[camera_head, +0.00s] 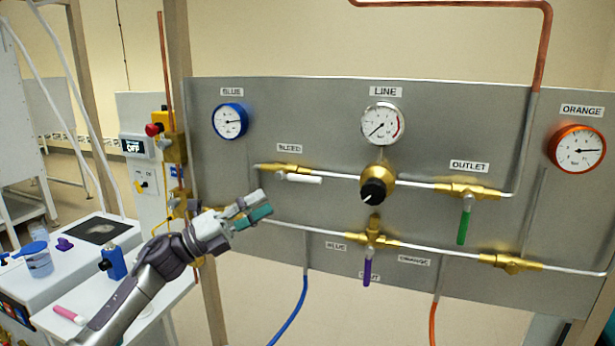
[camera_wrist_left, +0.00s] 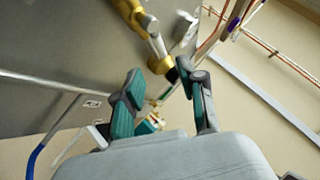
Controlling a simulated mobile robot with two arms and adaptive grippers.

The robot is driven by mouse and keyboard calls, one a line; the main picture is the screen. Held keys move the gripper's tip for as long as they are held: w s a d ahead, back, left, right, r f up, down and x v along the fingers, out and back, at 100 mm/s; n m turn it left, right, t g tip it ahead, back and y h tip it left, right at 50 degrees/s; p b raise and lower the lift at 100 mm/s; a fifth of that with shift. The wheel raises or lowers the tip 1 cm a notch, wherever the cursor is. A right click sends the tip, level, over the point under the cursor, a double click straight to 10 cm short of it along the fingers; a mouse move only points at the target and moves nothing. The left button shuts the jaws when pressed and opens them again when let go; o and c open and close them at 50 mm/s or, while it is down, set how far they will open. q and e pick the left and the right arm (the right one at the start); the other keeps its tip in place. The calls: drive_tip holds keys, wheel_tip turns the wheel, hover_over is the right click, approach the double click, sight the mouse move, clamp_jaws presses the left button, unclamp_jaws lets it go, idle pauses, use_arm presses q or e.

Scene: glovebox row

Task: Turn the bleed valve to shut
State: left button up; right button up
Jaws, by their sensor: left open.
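The bleed valve (camera_head: 284,169) is a brass body on the panel, under the BLEED label (camera_head: 289,148). Its white lever (camera_head: 304,179) points right, roughly along the pipe. My left gripper (camera_head: 264,203) is in front of the panel, below and left of the lever and apart from it in the picture. Its teal-padded fingers are open, with nothing seen held. In the left wrist view the open gripper (camera_wrist_left: 160,74) shows with brass fittings (camera_wrist_left: 131,13) beyond the fingertips; I cannot tell which valve they belong to. My right gripper is not in view.
The black-knobbed regulator (camera_head: 376,190) is right of the bleed valve. A green outlet lever (camera_head: 464,224) and a purple lever (camera_head: 367,270) hang down. A lower pipe (camera_head: 315,231) runs near the gripper. A white bench (camera_head: 130,238) with small items stands left.

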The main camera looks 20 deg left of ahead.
sight(308, 179)
use_arm(q)
drive_tip(key=p+x, duration=0.3)
drive_tip(key=x, duration=0.7)
drive_tip(key=shift+d+r+p, duration=0.15)
drive_tip(key=shift+r+p, duration=0.05)
drive_tip(key=shift+p, duration=0.2)
drive_tip(key=shift+w+d+r, duration=0.15)
drive_tip(key=shift+w+d, duration=0.25)
drive_tip(key=shift+d, duration=0.1)
drive_tip(key=shift+c, duration=0.2)
clamp_jaws()
